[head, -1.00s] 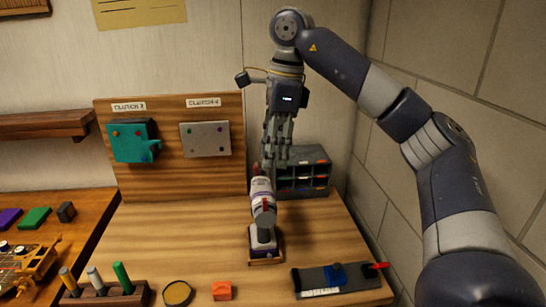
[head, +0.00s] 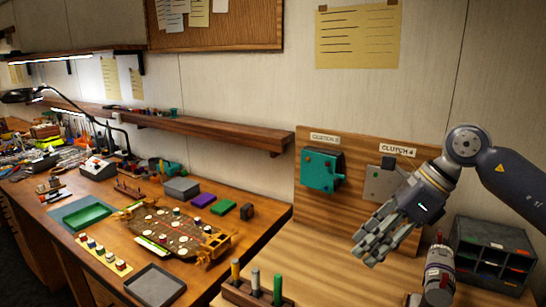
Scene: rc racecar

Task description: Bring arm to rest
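My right arm comes in from the right edge, and its grey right gripper (head: 370,248) hangs pointing down and left in front of the wooden panel. Its fingers lie close together with nothing visible in them; I cannot tell whether they are fully shut. Behind it are the teal clutch block (head: 321,170) and the grey clutch plate (head: 383,184), which the hand partly covers. A white and grey bottle-like tool with a red part (head: 438,272) stands at the lower right, apart from the gripper. My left gripper is not in view.
A grey compartment organiser (head: 492,252) stands at the right behind the tool. A wooden holder (head: 240,294) with coloured sticks is at the bottom centre.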

